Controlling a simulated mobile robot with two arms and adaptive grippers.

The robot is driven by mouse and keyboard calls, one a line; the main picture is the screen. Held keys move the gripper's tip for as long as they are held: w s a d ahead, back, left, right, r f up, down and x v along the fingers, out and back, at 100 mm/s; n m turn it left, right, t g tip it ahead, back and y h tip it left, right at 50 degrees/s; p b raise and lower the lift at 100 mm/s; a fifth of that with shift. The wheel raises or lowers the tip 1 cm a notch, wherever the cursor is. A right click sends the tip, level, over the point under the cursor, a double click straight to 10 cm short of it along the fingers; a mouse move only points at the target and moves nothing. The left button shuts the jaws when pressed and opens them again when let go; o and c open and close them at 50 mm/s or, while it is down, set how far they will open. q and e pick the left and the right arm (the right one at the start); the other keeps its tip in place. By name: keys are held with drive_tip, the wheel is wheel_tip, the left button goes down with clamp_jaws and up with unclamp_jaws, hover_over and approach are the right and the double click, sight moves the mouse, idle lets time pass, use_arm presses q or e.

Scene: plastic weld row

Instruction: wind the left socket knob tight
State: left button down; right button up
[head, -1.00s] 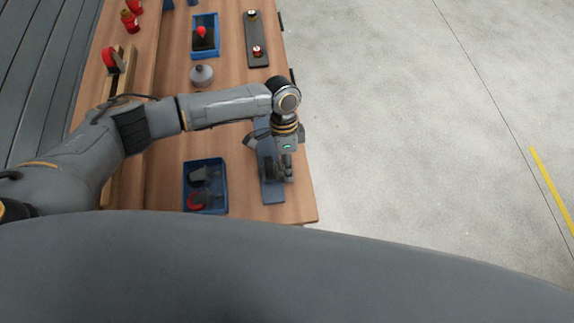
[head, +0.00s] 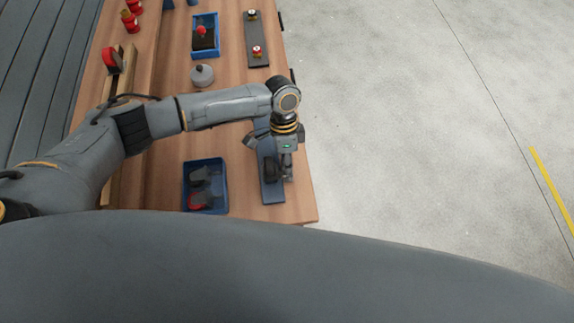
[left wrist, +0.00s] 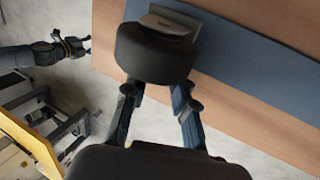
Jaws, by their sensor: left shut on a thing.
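A black round knob (left wrist: 155,52) sits at a light grey block (left wrist: 172,22) on a blue plate (left wrist: 250,58) in the left wrist view. My left gripper (left wrist: 157,92) has a finger on each side of the knob and is shut on it. In the head view my left gripper (head: 278,168) is over the blue plate (head: 273,197) near the bench's right edge, with the dark knob (head: 269,168) beside its fingers. The socket behind the knob is hidden. My right gripper (left wrist: 74,46) shows small at the left of the left wrist view, away from the plate; its opening is unclear.
A blue bin (head: 224,190) with dark and red parts stands left of the plate on the wooden bench (head: 243,212). A grey domed thing (head: 202,76), another blue tray (head: 195,50) and a dark strip with small knobs (head: 257,35) lie farther back. Concrete floor is clear to the right.

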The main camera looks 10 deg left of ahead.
use_arm(q)
drive_tip(key=c, duration=1.1)
unclamp_jaws()
drive_tip(key=shift+r, duration=0.1)
drive_tip(key=v, duration=1.2)
